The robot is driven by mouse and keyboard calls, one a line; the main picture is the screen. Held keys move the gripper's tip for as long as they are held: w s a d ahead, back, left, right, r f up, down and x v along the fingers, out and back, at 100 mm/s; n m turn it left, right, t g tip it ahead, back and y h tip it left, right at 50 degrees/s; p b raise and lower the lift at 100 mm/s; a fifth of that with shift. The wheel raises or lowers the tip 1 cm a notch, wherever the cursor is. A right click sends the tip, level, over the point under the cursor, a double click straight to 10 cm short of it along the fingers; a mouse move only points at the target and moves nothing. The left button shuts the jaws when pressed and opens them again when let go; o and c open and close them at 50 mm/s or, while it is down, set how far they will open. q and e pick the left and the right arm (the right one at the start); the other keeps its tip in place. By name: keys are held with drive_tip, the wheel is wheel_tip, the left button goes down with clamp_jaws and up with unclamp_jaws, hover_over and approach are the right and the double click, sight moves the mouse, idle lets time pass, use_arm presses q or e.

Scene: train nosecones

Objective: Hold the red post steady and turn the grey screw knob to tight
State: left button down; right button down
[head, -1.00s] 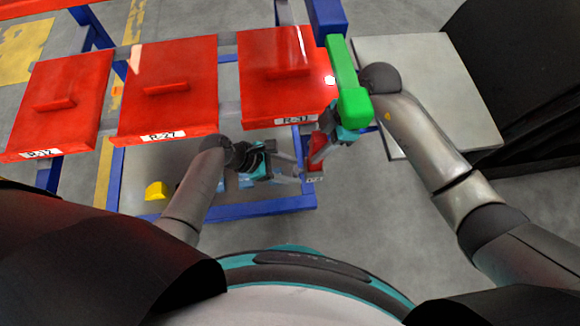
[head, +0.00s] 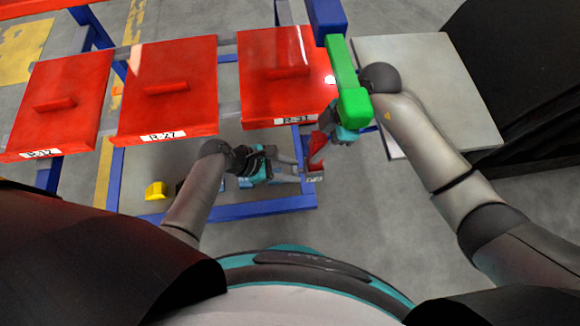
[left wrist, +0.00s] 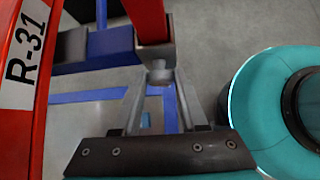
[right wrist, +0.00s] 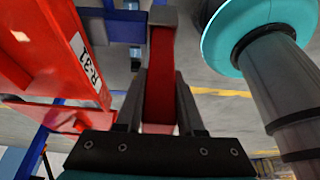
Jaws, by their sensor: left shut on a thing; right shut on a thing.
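The red post (head: 317,146) hangs beside the red panel marked R-31 and ends in a grey bracket (left wrist: 155,55). It also shows in the right wrist view (right wrist: 160,75), between the two fingers. My right gripper (right wrist: 161,80) is shut on the red post from its side. The grey screw knob (left wrist: 158,72) sits at the end of the bracket in the left wrist view. My left gripper (left wrist: 158,80) is shut on the knob, with one finger on each side. The knob is too small to make out in the head view.
Three red panels hang on a blue frame; the R-31 panel (head: 276,80) is nearest my grippers. A green block (head: 348,80) stands close to my right arm. A pale board (head: 430,90) lies at the right. A yellow piece (head: 155,190) sits on the left.

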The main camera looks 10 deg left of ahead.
use_arm(q)
drive_tip(key=shift+s+d+f+m+t+y, duration=0.1)
drive_tip(key=shift+s+m+t+y, duration=0.15)
drive_tip(key=shift+m+t, duration=0.75)
drive_tip(key=shift+s+d+f+m+t+y, duration=0.1)
drive_tip(key=shift+m+t+y, duration=0.25)
drive_tip(key=shift+t, duration=1.15)
drive_tip(key=shift+c, duration=2.4)
unclamp_jaws()
drive_tip(key=shift+a, duration=0.1)
drive_tip(key=shift+s, duration=0.1)
drive_tip(key=v, duration=1.2)
